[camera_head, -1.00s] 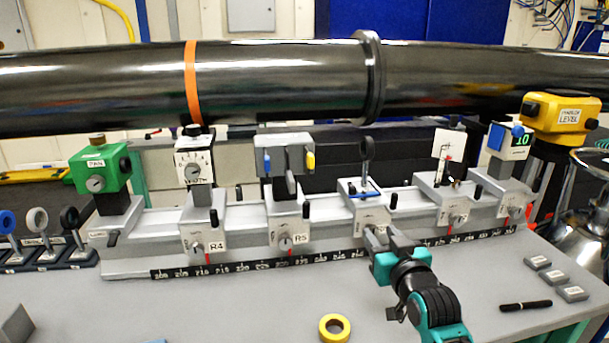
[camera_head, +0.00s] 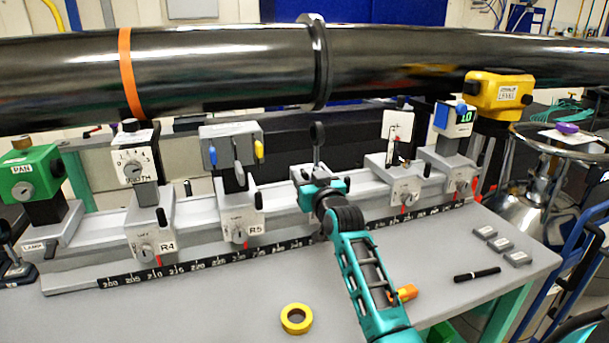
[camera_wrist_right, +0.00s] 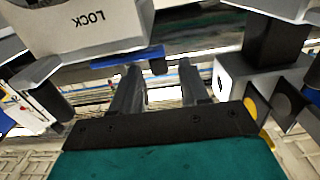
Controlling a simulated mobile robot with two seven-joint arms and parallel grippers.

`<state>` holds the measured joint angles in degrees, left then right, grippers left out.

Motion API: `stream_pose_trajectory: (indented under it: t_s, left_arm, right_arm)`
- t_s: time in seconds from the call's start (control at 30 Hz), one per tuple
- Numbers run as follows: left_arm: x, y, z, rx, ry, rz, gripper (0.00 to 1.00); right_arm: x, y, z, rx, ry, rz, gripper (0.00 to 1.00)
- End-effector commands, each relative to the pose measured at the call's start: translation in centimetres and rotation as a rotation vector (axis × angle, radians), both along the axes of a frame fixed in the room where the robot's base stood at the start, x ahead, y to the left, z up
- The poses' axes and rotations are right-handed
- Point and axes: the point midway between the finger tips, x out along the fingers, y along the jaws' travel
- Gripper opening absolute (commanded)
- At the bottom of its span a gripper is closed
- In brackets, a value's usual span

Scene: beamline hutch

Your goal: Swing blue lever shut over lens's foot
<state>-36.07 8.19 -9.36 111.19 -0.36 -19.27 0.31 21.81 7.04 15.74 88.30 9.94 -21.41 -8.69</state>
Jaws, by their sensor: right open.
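The lens, a dark ring on a post (camera_head: 317,132), stands upright in a grey carriage on the rail. My right gripper (camera_head: 316,183) is at the front of this carriage, just below the lens, and covers most of it in the head view. In the right wrist view the blue lever (camera_wrist_right: 127,57) lies along the edge of a grey block (camera_wrist_right: 85,28) labelled LOCK. My right gripper's two dark fingers (camera_wrist_right: 162,82) are apart with nothing between them, close to the lever's end. I cannot tell whether they touch it. The lens's foot is hidden. My left gripper is out of view.
Neighbouring carriages on the rail (camera_head: 280,213) hold a grey box with blue and yellow levers (camera_head: 231,145) and a white card (camera_head: 397,130). A large black pipe (camera_head: 220,65) runs behind.

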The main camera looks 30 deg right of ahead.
Motion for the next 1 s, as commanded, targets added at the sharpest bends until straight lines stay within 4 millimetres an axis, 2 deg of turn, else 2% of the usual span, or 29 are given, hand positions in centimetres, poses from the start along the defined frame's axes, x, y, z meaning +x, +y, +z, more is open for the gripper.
stream_pose_trajectory:
  t_s: [0.2,0.57,1.0]
  left_arm:
    - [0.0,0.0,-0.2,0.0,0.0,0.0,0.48]
    - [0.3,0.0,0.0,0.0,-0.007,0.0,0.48]
    - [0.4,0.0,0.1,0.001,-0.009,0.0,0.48]
  right_arm:
    - [1.7,-0.4,0.0,-0.002,0.0,0.001,0.45]
    - [2.1,-0.5,0.0,-0.002,0.0,0.0,0.45]
    - [2.0,-0.5,0.0,-0.001,0.0,0.0,0.04]
